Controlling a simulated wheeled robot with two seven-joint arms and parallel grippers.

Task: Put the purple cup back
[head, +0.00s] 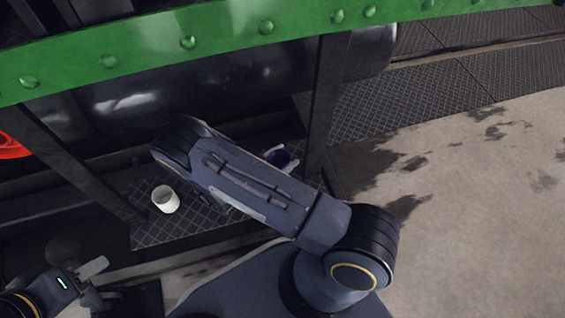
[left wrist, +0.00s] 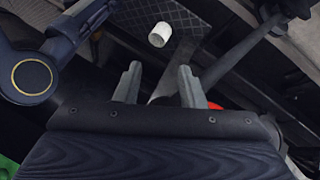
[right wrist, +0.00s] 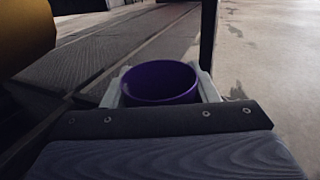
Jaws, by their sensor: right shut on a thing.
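The purple cup (head: 280,158) shows just beyond my right forearm in the head view, near the dark post. In the right wrist view the purple cup (right wrist: 160,84) sits between the two fingers of my right gripper (right wrist: 163,88), which is shut on it. Its open rim faces the camera. Most of the right gripper is hidden behind my arm in the head view. My left gripper (head: 97,284) is at the lower left, open and empty. In the left wrist view its fingers (left wrist: 158,88) stand apart with nothing between them.
A white cup (head: 166,199) stands on the checkered step plate (head: 160,235), left of my right forearm; it also shows in the left wrist view (left wrist: 160,35). Dark posts frame the step below the green riveted beam (head: 225,32). A red object (head: 12,147) is at the left edge.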

